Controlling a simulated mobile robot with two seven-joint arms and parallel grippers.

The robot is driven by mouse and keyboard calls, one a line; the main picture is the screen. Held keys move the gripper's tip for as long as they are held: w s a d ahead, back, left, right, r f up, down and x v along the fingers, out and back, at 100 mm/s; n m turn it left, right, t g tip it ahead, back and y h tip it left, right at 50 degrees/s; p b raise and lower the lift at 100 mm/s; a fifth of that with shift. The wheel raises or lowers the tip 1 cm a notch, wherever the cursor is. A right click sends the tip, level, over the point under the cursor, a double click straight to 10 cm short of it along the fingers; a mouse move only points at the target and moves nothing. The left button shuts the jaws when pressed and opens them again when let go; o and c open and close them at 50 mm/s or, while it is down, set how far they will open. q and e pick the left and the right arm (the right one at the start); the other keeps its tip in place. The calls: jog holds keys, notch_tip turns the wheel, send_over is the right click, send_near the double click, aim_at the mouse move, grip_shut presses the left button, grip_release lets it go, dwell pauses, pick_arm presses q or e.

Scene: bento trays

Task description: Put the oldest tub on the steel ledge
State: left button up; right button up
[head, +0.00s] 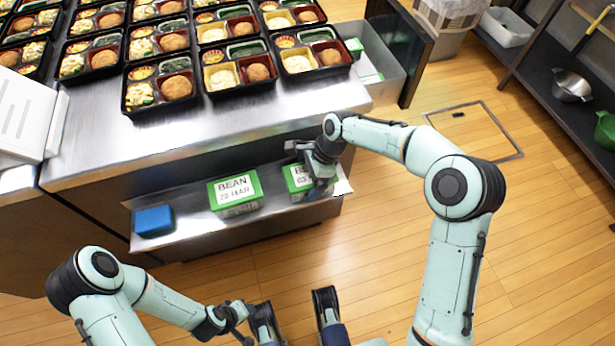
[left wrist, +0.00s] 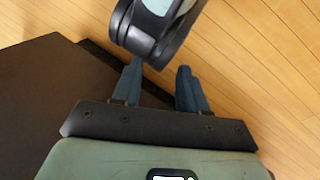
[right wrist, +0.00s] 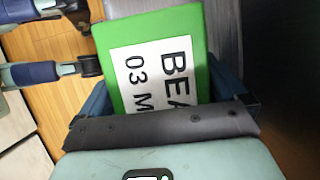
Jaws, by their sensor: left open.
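Two white tubs with green lids and "BEAN" labels are at the low steel ledge (head: 182,236). The left tub (head: 237,207) stands on it; its date is too blurred to read surely. The right tub (head: 298,184) is at the ledge's right end, partly hidden by my right gripper (head: 318,178). In the right wrist view, this tub's lid (right wrist: 120,30) shows "03 M", the rest cut off by the gripper. My right fingers press on its two sides; whether it touches the ledge is unclear. My left gripper (head: 243,322) is open and empty, low over the floor; its fingers show apart (left wrist: 158,92).
A blue box (head: 154,221) sits at the ledge's left end. Above is a steel counter (head: 95,145) with several filled bento trays (head: 157,107). A steel bin (head: 398,75) with more green-lidded items is beyond its right edge. Wooden floor at right is open.

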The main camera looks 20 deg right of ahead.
jog(key=shift+r, duration=0.1)
pick_arm(q)
jog(key=s+d+r+g+p, duration=0.1)
jog(key=s+d+r+p, duration=0.1)
jog(key=s+r+p, duration=0.1)
jog(key=shift+s+r+g+h, duration=0.3)
jog(key=shift+s+r, duration=0.05)
jog(key=shift+s, duration=0.4)
pick_arm(e)
jog(key=v, duration=1.2)
jog(key=shift+r, duration=0.15)
jog(key=shift+s, duration=0.1)
